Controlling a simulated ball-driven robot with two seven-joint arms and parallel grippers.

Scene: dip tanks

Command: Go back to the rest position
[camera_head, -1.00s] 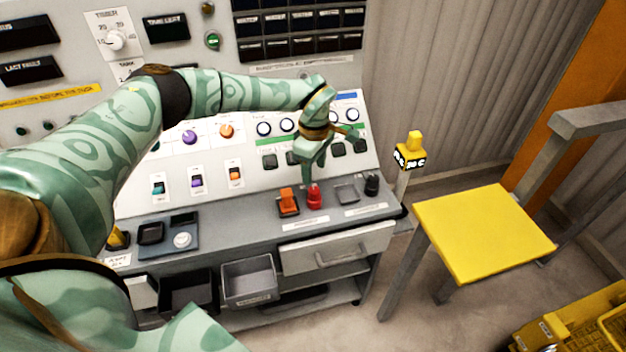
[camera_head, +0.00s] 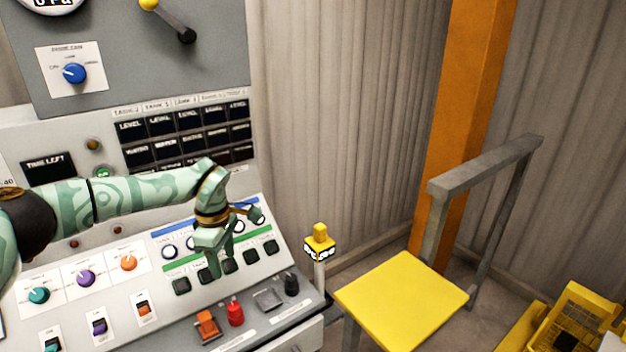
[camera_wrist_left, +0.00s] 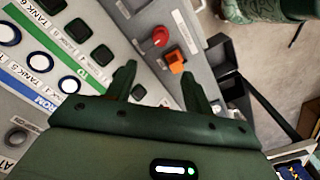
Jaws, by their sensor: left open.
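My left gripper (camera_head: 235,242) is over the sloped control panel, in front of the row of dark square buttons on the green strip. In the left wrist view my left gripper (camera_wrist_left: 160,85) has its two fingers apart with nothing between them. Beyond the fingertips lie a red knob (camera_wrist_left: 160,37) and an orange switch (camera_wrist_left: 176,62) on the grey ledge. The same red knob (camera_head: 235,312) and orange switch (camera_head: 207,326) show below the gripper in the head view. My right gripper is not in view.
A grey switch (camera_head: 267,299) and a black knob (camera_head: 291,284) stand at the ledge's right end. A yellow-topped post (camera_head: 319,243) stands beside the console. A yellow chair seat (camera_head: 401,299) is at right, before an orange column (camera_head: 464,130). Floor shows between them.

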